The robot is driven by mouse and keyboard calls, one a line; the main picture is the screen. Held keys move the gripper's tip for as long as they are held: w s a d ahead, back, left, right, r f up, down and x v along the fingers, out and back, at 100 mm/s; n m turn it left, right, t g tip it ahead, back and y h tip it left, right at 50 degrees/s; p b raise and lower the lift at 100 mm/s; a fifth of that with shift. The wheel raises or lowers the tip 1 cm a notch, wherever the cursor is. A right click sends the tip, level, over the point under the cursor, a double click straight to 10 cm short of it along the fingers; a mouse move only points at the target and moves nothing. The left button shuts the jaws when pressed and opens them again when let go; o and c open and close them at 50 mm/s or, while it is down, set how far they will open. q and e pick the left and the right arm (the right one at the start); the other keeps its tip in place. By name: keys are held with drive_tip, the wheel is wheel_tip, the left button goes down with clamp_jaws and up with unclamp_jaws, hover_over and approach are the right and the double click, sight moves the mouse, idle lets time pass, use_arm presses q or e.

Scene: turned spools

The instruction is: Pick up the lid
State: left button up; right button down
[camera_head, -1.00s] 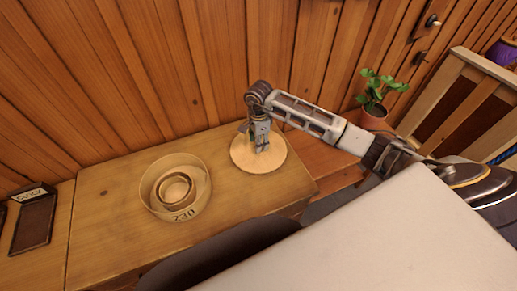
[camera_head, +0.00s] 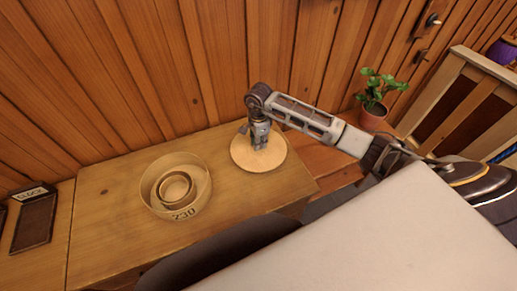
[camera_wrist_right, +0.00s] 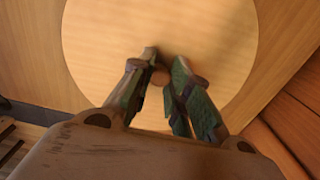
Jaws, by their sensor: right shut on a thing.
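The lid (camera_head: 243,157) is a round, pale wooden disc on the right part of the wooden bench top. My right gripper (camera_head: 259,146) points down over its middle. In the right wrist view the lid (camera_wrist_right: 215,40) fills most of the upper picture. There the right gripper (camera_wrist_right: 162,72) is shut on the small round knob (camera_wrist_right: 160,77) at the lid's centre. I cannot tell whether the lid touches the bench. My left gripper is not in view.
A round wooden box (camera_head: 157,205) marked 230, with smaller round pieces nested inside, stands on the bench (camera_head: 105,220) left of the lid. A dark tray (camera_head: 34,222) with a label lies at far left. A potted plant (camera_head: 373,115) stands right, behind my arm.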

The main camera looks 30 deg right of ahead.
drive_tip(key=shift+r, duration=0.1)
idle(0.3)
wheel_tip(320, 180, up, 10)
drive_tip(key=b, duration=0.1)
idle(0.5)
drive_tip(key=shift+d, duration=0.1)
idle(0.5)
